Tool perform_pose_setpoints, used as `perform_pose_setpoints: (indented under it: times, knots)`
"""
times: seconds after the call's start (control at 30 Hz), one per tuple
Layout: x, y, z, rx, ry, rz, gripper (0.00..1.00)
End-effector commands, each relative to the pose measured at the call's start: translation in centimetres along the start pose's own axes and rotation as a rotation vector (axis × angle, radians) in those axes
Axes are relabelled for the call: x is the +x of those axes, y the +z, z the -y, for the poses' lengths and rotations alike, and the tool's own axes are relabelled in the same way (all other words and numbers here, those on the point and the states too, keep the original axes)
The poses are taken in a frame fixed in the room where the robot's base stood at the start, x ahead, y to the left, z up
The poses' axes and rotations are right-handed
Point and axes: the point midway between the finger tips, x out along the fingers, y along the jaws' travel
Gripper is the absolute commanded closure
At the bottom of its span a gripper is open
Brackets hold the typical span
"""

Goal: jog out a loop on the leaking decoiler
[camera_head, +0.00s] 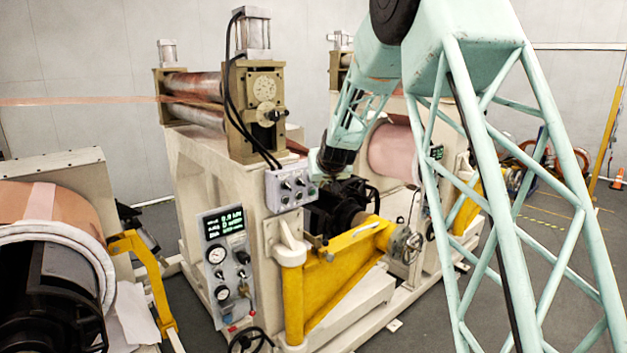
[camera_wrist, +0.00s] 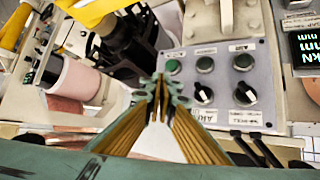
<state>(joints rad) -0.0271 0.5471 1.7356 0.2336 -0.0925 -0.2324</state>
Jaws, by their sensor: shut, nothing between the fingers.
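My gripper (camera_head: 322,178) is close to the grey control box (camera_head: 290,188) on the front of the middle decoiler stand (camera_head: 195,160). In the wrist view the gripper fingers (camera_wrist: 160,80) are shut and empty, at the lower left edge of the control box (camera_wrist: 222,50). Contact between fingertips and box cannot be told. The black mandrel (camera_head: 345,200) behind the yellow arm shows no foil coil. A copper foil strip (camera_head: 80,101) runs left from the rollers (camera_head: 195,84). No leak can be made out.
A panel with gauges and a green-lit display (camera_head: 226,222) hangs below the box. A yellow swing arm (camera_head: 335,270) juts out at the front. A copper coil (camera_head: 50,210) sits at the left and a pink roll (camera_head: 395,152) behind.

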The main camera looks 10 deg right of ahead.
Motion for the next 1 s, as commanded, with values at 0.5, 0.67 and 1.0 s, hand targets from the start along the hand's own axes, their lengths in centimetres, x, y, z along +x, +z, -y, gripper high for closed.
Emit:
perform_pose_setpoints:
  times: [0.5, 0.67, 1.0]
  knots:
    - [0.51, -0.38, 0.4, 0.0, 0.0, 0.0, 1.0]
    - [0.53, -0.36, 0.4, 0.0, 0.0, 0.0, 1.0]
    - [0.54, -0.4, 0.41, 0.0, 0.0, 0.0, 1.0]
